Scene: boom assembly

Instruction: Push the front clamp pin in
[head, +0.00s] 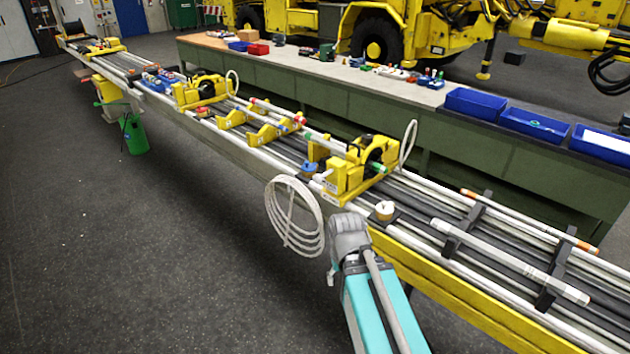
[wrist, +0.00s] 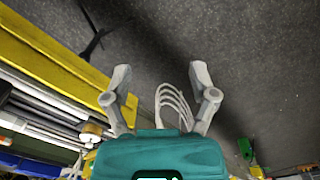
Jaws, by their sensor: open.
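A yellow clamp unit (head: 347,180) with a black round opening sits on the boom (head: 465,285), just beyond my arm. A small blue part (head: 309,168) and a short white cylinder (head: 324,177) are at its left side. I cannot tell which small part is the clamp pin. A second yellow clamp unit (head: 195,95) sits farther along the boom. My gripper (wrist: 160,74) is open and empty in the wrist view, its fingers spread over the dark floor beside the boom. In the head view my arm mostly hides it. It is apart from the clamp.
A coil of pale hose (head: 292,215) hangs beside the boom near my arm. A white-topped knob (head: 384,209) stands on the boom. A workbench (head: 430,95) with blue bins (head: 535,125) runs behind. The floor at left is mostly clear, with a green can (head: 134,135).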

